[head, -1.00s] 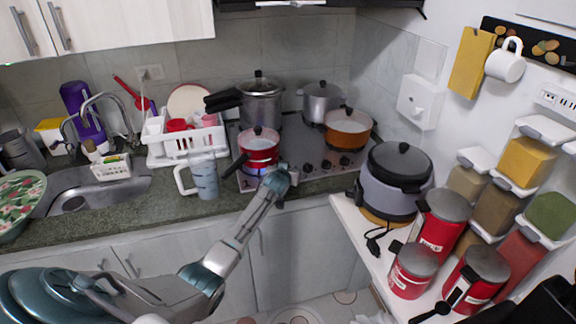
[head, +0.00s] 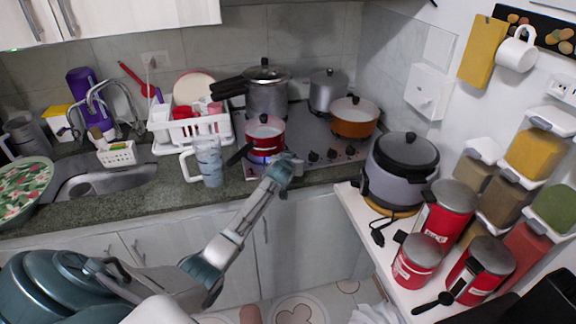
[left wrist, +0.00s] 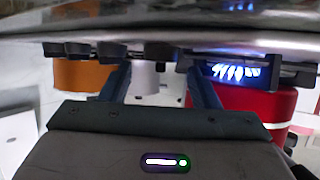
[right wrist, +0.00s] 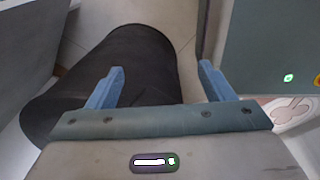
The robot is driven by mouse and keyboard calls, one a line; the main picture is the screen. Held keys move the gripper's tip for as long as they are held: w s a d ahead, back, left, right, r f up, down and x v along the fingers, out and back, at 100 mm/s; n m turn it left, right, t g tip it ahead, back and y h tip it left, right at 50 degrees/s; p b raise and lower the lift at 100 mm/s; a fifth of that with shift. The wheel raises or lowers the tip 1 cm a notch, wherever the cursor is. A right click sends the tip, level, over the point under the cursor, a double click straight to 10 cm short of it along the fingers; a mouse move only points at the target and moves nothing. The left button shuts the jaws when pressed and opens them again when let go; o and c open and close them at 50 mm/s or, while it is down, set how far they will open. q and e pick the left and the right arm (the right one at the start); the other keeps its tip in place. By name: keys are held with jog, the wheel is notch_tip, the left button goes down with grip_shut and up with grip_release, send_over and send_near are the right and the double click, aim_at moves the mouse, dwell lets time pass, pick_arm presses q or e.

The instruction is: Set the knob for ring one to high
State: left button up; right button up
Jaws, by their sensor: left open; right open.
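The cooktop (head: 297,132) stands in the counter's corner, with several dark knobs (head: 332,154) along its front right edge. A red pot (head: 265,137) sits over a blue flame on the front left burner. My left gripper (head: 296,163) is at the cooktop's front edge, just left of the visible knobs. In the left wrist view the picture is inverted; the open left fingers (left wrist: 163,78) point toward the knob row (left wrist: 112,50), and I cannot tell whether they touch a knob. Ring numbers are not readable. My right gripper (right wrist: 160,72) is open and empty, low over the floor.
An orange pot (head: 354,120), a pressure cooker (head: 266,93) and a grey pot (head: 326,92) stand on the cooktop. A measuring jug (head: 207,163) is to its left. A rice cooker (head: 398,172) and red canisters (head: 416,260) fill the right shelf.

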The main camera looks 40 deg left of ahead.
pick_arm(q)
jog(key=b+v, duration=0.2)
jog(key=v, duration=0.7)
